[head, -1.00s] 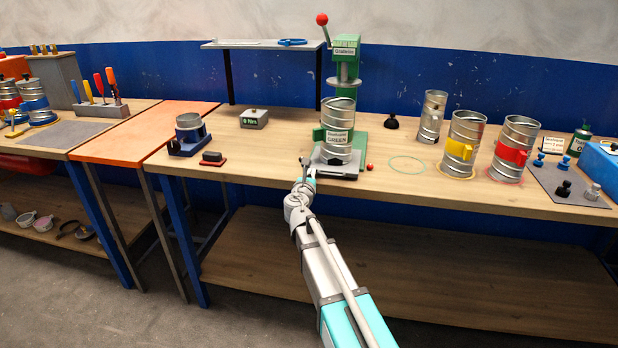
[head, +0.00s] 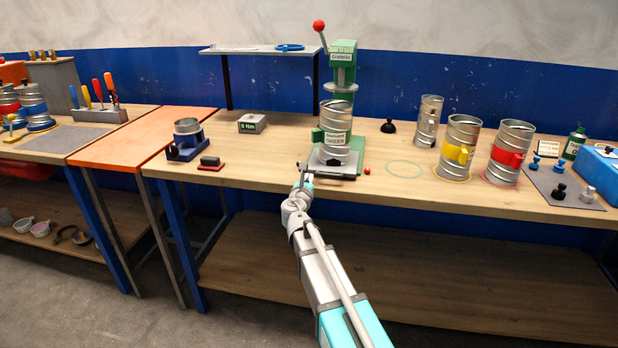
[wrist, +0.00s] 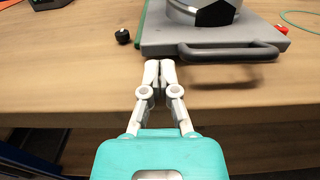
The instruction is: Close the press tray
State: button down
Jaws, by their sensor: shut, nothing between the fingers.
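The green press (head: 342,75) stands at the back of the wooden bench, with a red-knobbed lever at its upper left. Its grey tray (head: 333,167) sits at the press base and carries a silver duct piece with a green tab and label (head: 335,131). In the wrist view the tray (wrist: 160,35) has a dark bar handle (wrist: 230,51) along its front edge. My gripper (wrist: 160,64) is shut and empty, just in front of the tray's front edge, by the left end of the handle. Whether the fingertips touch the tray I cannot tell.
A small black knob (wrist: 122,36) lies left of the tray, and a red knob (head: 367,170) lies right of it. A blue fixture (head: 187,141) stands to the left. A green circle marks clear bench.

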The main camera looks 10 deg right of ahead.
jog(key=v, duration=1.1)
jog(key=c, duration=1.3)
grip_release()
jog(key=shift+r, duration=0.1)
jog(key=shift+c, duration=0.2)
